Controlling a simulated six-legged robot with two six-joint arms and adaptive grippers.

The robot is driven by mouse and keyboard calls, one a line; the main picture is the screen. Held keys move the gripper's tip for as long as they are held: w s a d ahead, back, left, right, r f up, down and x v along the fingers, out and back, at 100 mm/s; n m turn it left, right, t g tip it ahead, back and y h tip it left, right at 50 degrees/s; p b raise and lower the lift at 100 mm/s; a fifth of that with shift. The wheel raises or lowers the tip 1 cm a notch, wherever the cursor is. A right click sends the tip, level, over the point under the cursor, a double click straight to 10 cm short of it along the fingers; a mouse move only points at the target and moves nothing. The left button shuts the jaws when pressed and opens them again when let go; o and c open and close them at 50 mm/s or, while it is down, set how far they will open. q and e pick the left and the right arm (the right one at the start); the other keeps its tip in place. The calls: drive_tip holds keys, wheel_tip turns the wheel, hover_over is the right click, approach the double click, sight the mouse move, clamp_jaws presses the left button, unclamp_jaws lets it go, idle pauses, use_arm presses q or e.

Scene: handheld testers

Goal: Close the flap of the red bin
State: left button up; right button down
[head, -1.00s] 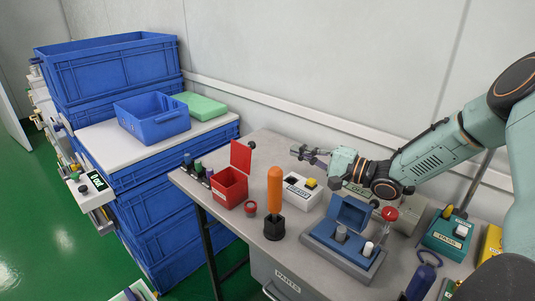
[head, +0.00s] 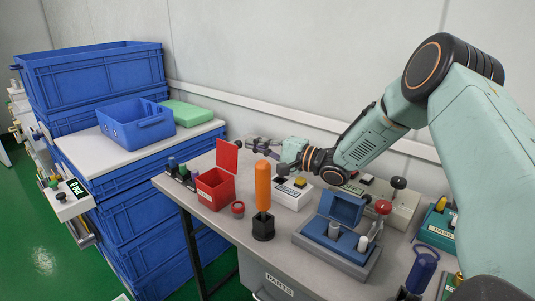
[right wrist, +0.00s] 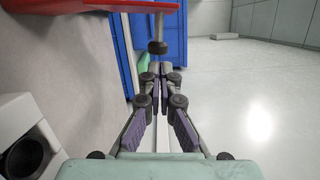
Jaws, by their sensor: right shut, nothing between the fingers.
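The red bin (head: 215,191) stands on the grey table, and its flap (head: 227,157) is raised upright at the back edge, leaving the bin open. A small dark knob (head: 238,143) shows at the flap's upper right. My right gripper (head: 250,143) is shut and empty, just behind and right of the flap, its tips close to the knob. In the right wrist view, the red flap (right wrist: 90,4) spans the top left, with the knob (right wrist: 158,47) just ahead of the shut fingers (right wrist: 161,75). I cannot tell whether they touch. My left gripper is not in view.
An orange-handled tool (head: 263,186) in a black base and a small red button (head: 238,209) stand right of the bin. A white box (head: 292,194) sits under my right forearm. Small coloured items (head: 182,172) are left of the bin. A blue tester (head: 338,224) stands further right.

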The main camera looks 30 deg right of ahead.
sight(233, 154)
drive_tip(key=shift+w+a, duration=0.3)
drive_tip(key=shift+w, duration=0.1)
drive_tip(key=shift+s+a+r+n+g+p, duration=0.2)
drive_tip(key=shift+a+r+n+p, duration=0.5)
drive_tip(key=shift+p, duration=1)
drive_tip(key=shift+s+a+r+n+g+p, duration=0.1)
drive_tip(key=shift+s+a+r+n+p, duration=0.4)
drive_tip(key=shift+p, duration=1.15)
drive_tip(key=shift+w+a+n, duration=0.1)
drive_tip(key=shift+w+n, duration=0.05)
drive_tip(key=shift+n, duration=0.15)
